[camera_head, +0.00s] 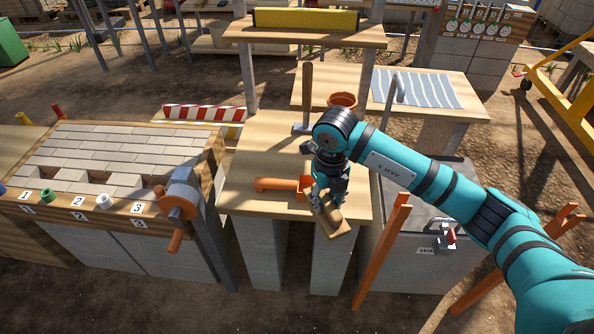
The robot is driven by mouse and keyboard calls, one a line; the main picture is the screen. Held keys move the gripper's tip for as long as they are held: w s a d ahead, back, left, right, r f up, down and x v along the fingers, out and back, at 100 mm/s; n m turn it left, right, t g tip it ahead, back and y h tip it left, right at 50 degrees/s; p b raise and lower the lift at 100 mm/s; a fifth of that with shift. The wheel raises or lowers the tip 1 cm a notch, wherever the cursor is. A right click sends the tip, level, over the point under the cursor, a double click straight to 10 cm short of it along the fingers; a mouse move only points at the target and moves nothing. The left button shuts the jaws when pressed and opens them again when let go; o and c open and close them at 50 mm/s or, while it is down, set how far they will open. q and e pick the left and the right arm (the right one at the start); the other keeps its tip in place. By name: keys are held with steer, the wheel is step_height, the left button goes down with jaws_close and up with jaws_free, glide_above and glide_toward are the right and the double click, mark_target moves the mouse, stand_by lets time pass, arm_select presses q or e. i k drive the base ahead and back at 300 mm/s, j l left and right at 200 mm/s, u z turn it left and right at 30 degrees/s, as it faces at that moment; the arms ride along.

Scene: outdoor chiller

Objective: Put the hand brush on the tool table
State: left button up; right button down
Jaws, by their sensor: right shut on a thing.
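The hand brush (330,214), a tan wooden piece, is in my right gripper (322,194), which is shut on it. The gripper points down, and the brush is tilted over the front right edge of a wooden table (245,158), probably the tool table. I cannot tell if the brush touches the tabletop. The gripper's wrist and fingers hide part of the brush. My left gripper is not in view.
An orange tool (280,184) lies on the table left of the brush. A long-handled tool (307,95) stands at the back. A terracotta pot (342,100) sits behind. A brick bench (120,160) with numbered slots is at left; the table's left part is clear.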

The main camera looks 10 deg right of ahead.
mark_target(299, 162)
steer(key=i, duration=0.95)
